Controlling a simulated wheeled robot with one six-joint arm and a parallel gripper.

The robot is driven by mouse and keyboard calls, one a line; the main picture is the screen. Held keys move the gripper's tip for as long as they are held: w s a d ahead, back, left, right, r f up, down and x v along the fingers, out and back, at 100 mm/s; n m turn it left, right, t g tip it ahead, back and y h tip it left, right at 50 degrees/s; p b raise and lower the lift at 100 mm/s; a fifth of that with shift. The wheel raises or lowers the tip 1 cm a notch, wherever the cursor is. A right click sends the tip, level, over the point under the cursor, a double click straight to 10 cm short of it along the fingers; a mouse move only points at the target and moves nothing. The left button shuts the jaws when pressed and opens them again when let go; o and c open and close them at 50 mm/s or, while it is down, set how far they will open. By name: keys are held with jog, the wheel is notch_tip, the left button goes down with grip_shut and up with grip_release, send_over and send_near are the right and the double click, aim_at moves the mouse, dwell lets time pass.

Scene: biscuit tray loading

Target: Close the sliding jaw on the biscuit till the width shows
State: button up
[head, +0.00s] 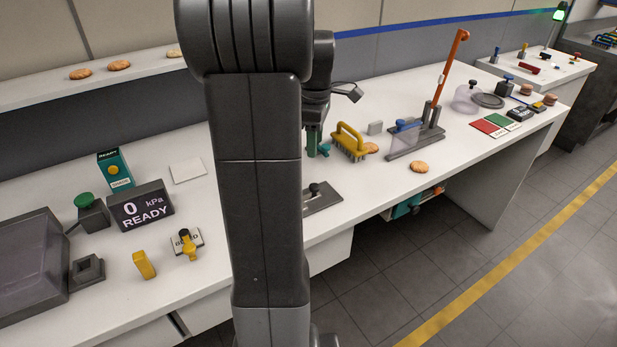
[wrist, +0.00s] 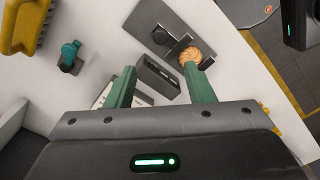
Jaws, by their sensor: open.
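In the wrist view a round golden biscuit (wrist: 190,57) lies at the lower end of a dark grey gauge plate (wrist: 152,18). A dark jaw block with a black knob (wrist: 161,36) stands on the plate, just up and left of the biscuit. A dark grey box-like block (wrist: 157,76) is below left of the biscuit. My gripper (wrist: 160,72) is open, its two green fingers apart and nothing held; the right fingertip appears close to the biscuit. In the head view the gauge (head: 321,198) is partly behind my arm, and a green finger (head: 313,142) shows. No width reading is legible.
A yellow brush (head: 349,141) and a small teal item (wrist: 70,55) are near my gripper. A tall stand with an orange lever (head: 450,68) and a loose biscuit (head: 419,166) are to the right. A READY display (head: 140,207) stands left. The bench's front edge is close.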

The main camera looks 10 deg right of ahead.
aim_at(314, 186)
notch_tip(314, 186, down, 13)
jog(key=shift+s+f, duration=0.1)
jog(key=shift+f, duration=0.05)
dwell(0.4)
